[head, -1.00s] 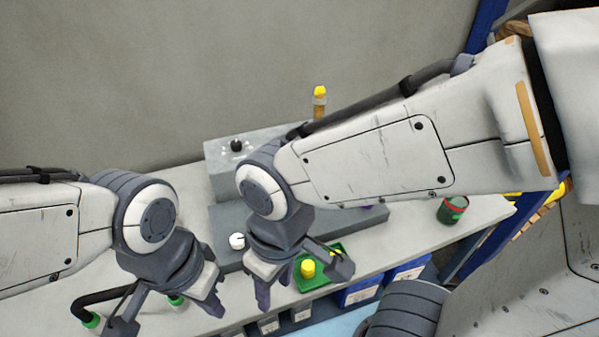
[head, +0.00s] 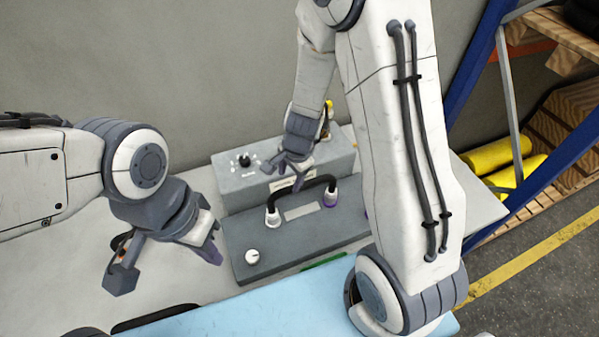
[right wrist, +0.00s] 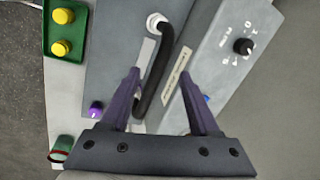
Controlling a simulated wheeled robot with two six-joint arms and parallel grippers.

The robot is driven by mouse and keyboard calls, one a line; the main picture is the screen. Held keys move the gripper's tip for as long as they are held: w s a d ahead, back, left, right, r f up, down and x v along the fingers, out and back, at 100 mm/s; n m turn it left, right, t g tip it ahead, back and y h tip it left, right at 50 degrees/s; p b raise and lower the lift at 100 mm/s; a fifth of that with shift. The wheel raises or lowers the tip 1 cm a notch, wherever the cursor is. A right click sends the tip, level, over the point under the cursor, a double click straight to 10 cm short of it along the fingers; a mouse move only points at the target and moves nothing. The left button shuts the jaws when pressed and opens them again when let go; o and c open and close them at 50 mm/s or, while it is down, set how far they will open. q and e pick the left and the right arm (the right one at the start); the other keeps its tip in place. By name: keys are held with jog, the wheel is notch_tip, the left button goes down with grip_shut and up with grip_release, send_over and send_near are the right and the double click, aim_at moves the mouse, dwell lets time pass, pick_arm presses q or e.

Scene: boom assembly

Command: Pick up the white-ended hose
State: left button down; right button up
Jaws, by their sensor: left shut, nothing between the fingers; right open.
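The white-ended hose (head: 300,188) is a black arch with a pale end fitting at each side, standing on a dark grey panel box (head: 300,244). It also shows in the right wrist view (right wrist: 150,88), with one white end at the top and the lower end unclear near my gripper. My right gripper (head: 292,178) is open above and behind the hose in the head view. In the right wrist view its purple fingers lie either side of the hose, and contact cannot be told. My left gripper (head: 208,250) is shut and empty, left of the panel box.
A lighter grey box with a black knob (head: 244,161) stands behind. A white knob (head: 252,256) is on the panel. A green tray (right wrist: 48,35) with yellow buttons, a purple knob (right wrist: 96,107) and a green can (right wrist: 62,146) are nearby.

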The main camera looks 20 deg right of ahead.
aim_at(305, 185)
jog(key=d+m, duration=0.1)
jog(key=d+f+m, duration=0.1)
jog(key=d, duration=0.1)
jog(key=w+d+f+m+h, duration=0.1)
jog(key=d, duration=0.1)
jog(key=f+b, duration=0.2)
jog(key=f, duration=0.1)
jog(key=f+b, duration=0.1)
jog(key=shift+w+a+f, duration=0.1)
jog(key=shift+w+f, duration=0.2)
jog(key=shift+w, duration=0.05)
pick_arm(q)
notch_tip(305, 185, down, 6)
jog(key=b, duration=0.4)
jog(key=shift+r, duration=0.1)
pick_arm(e)
jog(key=f, duration=0.3)
jog(key=w+f, duration=0.1)
jog(key=f, duration=0.1)
jog(key=shift+w+a, duration=0.1)
jog(key=shift+a, duration=0.15)
grip_shut()
